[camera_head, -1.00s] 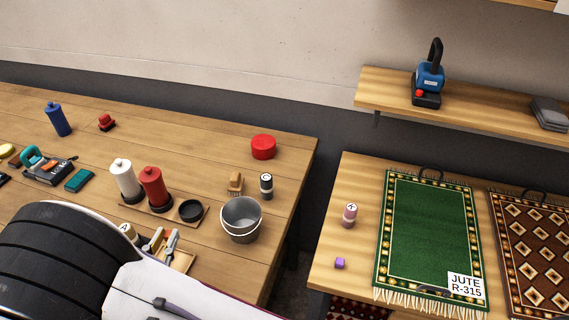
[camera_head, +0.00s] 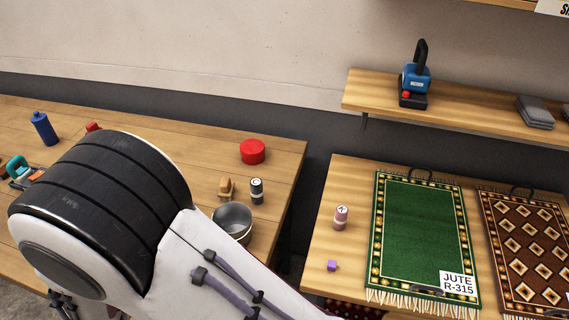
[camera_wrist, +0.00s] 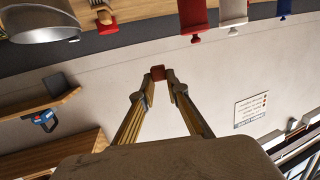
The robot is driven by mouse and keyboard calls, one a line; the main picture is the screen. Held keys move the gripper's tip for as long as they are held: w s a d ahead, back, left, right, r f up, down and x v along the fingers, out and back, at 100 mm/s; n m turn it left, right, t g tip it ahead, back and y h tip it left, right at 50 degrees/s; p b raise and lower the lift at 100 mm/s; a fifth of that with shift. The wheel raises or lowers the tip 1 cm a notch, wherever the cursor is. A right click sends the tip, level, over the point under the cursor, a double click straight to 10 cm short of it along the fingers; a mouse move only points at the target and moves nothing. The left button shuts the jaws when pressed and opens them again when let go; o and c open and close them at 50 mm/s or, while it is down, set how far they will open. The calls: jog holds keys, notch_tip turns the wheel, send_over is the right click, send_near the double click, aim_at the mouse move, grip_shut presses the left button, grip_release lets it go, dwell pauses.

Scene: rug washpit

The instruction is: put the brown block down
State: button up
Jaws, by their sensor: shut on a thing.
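The brown block (camera_wrist: 158,73), reddish-brown and small, is between the fingertips of my gripper (camera_wrist: 159,80) in the wrist view. My gripper is shut on it, with a fingertip on each side. The block shows against the pale wall, and no surface touching it can be seen. The head view shows neither the block nor my gripper; my arm fills the lower left there.
The left table holds a red round tin (camera_head: 252,151), a tan brush-like item (camera_head: 226,188), a dark labelled bottle (camera_head: 257,191) and a metal bucket (camera_head: 232,220). The right table holds a pink bottle (camera_head: 340,217), a purple cube (camera_head: 332,265) and a green rug (camera_head: 415,235).

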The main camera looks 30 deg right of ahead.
jog(key=w+d+r+n+t+y, duration=0.25)
jog(key=w+d+n+y, duration=0.2)
jog(key=w+d, duration=1.4)
jog(key=s+d+f+n+y, duration=0.1)
jog(key=s+d+f+y, duration=0.15)
jog(key=d, duration=0.95)
jog(key=s+d+f+y, duration=0.15)
jog(key=s+d, duration=0.25)
jog(key=d, duration=0.8)
jog(key=shift+n+h, duration=0.25)
jog(key=shift+h, duration=0.1)
jog(key=shift+w+a+f, duration=0.1)
jog(key=shift+f, duration=1.2)
jog(key=shift+a+f, duration=0.1)
jog(key=shift+f, duration=1.2)
jog(key=shift+f, duration=3.1)
jog(key=shift+f, duration=0.15)
